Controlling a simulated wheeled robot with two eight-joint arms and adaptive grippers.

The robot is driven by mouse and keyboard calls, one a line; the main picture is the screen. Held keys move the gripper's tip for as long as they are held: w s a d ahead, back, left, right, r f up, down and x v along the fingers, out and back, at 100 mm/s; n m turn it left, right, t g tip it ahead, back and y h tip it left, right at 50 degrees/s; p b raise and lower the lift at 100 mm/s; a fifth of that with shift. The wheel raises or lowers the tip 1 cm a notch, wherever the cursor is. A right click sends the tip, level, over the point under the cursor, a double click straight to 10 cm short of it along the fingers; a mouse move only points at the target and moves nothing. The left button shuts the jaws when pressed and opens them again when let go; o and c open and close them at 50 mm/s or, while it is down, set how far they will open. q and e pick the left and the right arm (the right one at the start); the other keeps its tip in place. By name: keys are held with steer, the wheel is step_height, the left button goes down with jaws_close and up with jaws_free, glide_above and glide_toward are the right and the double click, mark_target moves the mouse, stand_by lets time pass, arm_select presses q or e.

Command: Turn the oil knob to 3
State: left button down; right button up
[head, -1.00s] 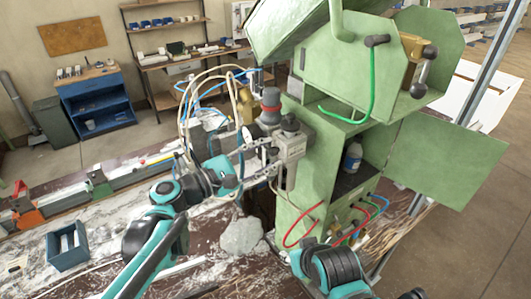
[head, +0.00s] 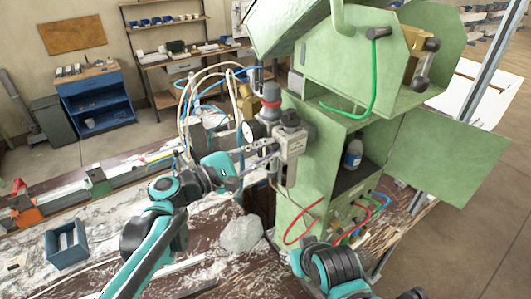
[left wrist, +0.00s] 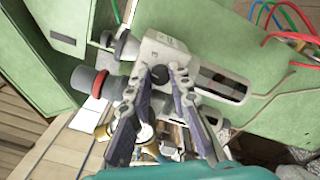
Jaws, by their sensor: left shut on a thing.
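The air unit (head: 292,146) is a grey metal body on the side of the green machine. It also shows in the left wrist view (left wrist: 160,45). The oil knob (left wrist: 160,77) appears as a small dark round part on its front, between my fingertips. My left gripper (left wrist: 161,72) is shut on it, with one finger on each side. In the head view my left gripper (head: 272,149) reaches the unit from the left, and its fingers hide the knob. No scale or number is readable. My right gripper is out of view; only its arm shows.
A red-ringed regulator knob (head: 270,95) and a white gauge (head: 248,131) sit close beside my left gripper. Hoses (head: 205,75) loop behind it. The green cabinet (head: 312,165) stands right, with a bottle (head: 353,153) on its shelf. A blue bin (head: 66,246) is at left.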

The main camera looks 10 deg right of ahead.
arm_select(q)
steer(key=m+b, duration=0.1)
steer(key=m, duration=0.3)
steer(key=shift+f+b, duration=0.1)
steer(key=shift+b, duration=0.3)
steer(key=shift+m+b, duration=0.55)
steer(key=shift+m, duration=1.35)
steer(key=shift+m+h, duration=0.3)
steer(key=c, duration=1.4)
jaws_free()
steer(key=v, duration=1.2)
